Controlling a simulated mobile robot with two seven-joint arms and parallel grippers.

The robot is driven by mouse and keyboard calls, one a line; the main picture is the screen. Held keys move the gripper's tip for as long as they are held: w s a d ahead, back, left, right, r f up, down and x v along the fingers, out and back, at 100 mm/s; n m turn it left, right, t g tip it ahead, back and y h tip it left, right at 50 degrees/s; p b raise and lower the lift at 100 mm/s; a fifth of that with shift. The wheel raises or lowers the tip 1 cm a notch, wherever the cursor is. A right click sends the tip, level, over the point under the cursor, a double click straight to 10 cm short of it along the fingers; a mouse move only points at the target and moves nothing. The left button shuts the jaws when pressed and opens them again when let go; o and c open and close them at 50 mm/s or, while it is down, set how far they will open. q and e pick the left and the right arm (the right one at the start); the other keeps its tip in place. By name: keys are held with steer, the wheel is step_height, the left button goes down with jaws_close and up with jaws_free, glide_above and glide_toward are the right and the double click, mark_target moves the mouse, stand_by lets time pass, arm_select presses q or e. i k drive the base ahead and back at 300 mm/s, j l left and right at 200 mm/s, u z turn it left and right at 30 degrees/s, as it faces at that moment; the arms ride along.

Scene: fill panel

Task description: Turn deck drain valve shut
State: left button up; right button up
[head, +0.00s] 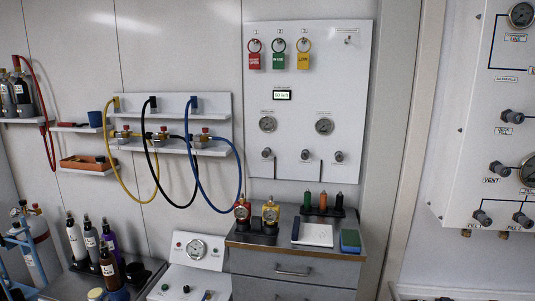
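I cannot read a deck drain label on any valve. The right wall panel (480,130) has black knobs with silver stems, among them one at the VENT label (499,168) and two lower ones (482,217) above FILL labels. The middle white panel (350,85) has a row of small dark knobs (304,154) below two gauges. A white console (196,252) at the bottom has a gauge, with small controls on the part in front of it (185,289). Which way each valve is set is too small to tell. Neither of my grippers is in view.
A grey drawer cabinet (292,270) stands below the middle panel, with two small regulators, markers and a notepad on top. Yellow, black and blue hoses hang from a wall rack (180,146). Bottles and a cylinder (40,245) crowd the lower left.

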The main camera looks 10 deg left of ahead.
mark_target(265, 153)
steer(key=u, duration=0.35)
steer(key=k+l+u, duration=0.15)
steer(key=k+l, duration=0.2)
steer(key=i+l+z, duration=0.1)
steer(key=i+l, duration=0.3)
steer(key=i+l+z, duration=0.15)
steer(key=i+l, duration=0.15)
steer(key=i, duration=0.25)
steer(key=i+l+z, duration=0.1)
steer(key=i+l, duration=0.2)
steer(key=i, duration=0.15)
